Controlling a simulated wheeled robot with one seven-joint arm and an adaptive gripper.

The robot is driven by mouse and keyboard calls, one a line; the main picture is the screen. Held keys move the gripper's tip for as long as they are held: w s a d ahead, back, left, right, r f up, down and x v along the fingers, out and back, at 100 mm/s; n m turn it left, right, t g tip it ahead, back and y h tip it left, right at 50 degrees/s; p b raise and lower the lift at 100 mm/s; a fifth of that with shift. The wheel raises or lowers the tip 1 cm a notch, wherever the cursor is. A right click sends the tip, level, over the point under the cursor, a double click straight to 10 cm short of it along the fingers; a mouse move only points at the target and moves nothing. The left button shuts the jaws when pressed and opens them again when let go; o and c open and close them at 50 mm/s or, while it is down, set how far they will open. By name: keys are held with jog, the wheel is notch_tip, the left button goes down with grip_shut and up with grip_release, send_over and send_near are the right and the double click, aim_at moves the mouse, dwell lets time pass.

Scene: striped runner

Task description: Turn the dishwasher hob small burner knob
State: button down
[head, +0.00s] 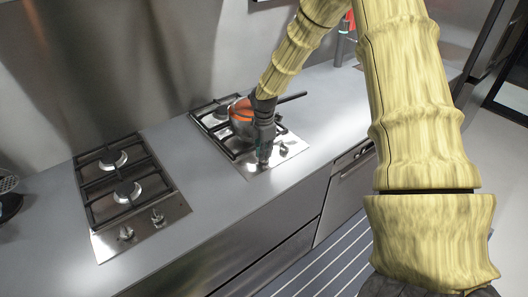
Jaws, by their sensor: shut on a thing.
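The hob beside the dishwasher (244,171) is the right one of two steel hobs. My gripper (263,160) points down at its front edge and is shut on the left of its front knobs, which is mostly hidden by the fingers. The other knob (284,148) of this hob shows just to the right of the fingers, apart from them. Which knob belongs to the small burner cannot be told, as the burners are largely covered.
An orange pan (243,112) with a dark handle (291,98) stands on this hob, right behind my gripper. The left hob (110,243) has bare grates and two knobs. The counter (200,165) between the hobs is clear. The dishwasher front (352,172) is below, at right.

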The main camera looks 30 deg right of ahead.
jog(key=shift+d, duration=0.1)
jog(key=c, duration=1.6)
grip_release()
jog(key=shift+o, duration=0.2)
notch_tip(320, 180, up, 12)
